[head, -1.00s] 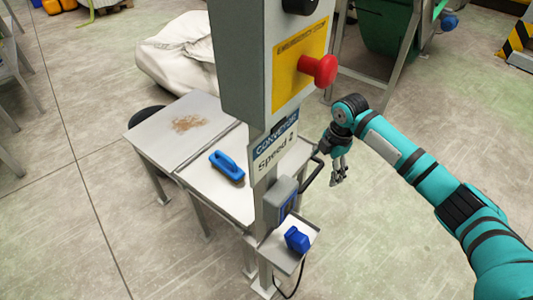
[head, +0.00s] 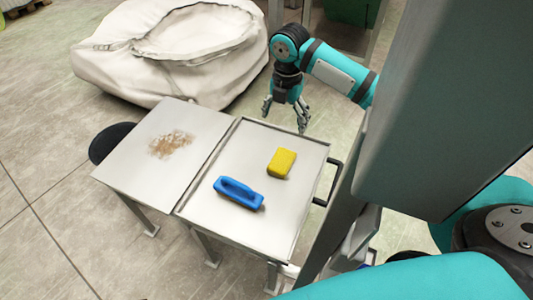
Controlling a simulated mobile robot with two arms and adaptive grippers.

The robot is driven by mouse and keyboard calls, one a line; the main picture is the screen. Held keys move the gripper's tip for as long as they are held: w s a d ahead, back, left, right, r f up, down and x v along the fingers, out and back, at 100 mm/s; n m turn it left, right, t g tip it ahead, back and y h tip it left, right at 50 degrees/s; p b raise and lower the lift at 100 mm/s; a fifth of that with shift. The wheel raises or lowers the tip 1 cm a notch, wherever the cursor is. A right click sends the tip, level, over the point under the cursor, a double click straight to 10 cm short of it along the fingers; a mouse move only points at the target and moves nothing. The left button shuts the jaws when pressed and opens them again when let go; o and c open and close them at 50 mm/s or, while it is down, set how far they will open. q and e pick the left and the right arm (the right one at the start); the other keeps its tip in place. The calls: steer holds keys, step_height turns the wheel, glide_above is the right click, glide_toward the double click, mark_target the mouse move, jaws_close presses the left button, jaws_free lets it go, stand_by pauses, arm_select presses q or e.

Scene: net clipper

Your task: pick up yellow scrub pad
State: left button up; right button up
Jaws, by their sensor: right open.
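The yellow scrub pad (head: 281,163) lies flat on the right half of the metal table (head: 215,170), near its far right part. A blue handled tool (head: 239,193) lies in front of it and to the left. My right gripper (head: 285,121) hangs fingers down at the table's far edge, beyond the pad and apart from it. It is open and empty. My left gripper is not in view.
A brown smear (head: 171,143) marks the table's left half. A big white sack (head: 190,50) stands behind the table.

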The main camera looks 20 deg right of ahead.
steer(key=b, duration=0.3)
glide_above(282, 159)
steer(key=f, duration=1.1)
steer(key=shift+w+d, duration=0.2)
steer(key=shift+w, duration=0.1)
steer(key=shift+f, duration=0.85)
steer(key=f, duration=0.1)
steer(key=f+b, duration=0.1)
steer(key=shift+s+a+f+b, duration=0.25)
steer(key=shift+s+f+b, duration=0.1)
steer(key=shift+s+f, duration=0.05)
steer(key=shift+f, duration=0.9)
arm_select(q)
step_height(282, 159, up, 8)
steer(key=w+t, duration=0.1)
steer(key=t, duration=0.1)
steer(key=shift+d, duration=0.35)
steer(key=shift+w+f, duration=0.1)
arm_select(e)
steer(key=c, duration=1)
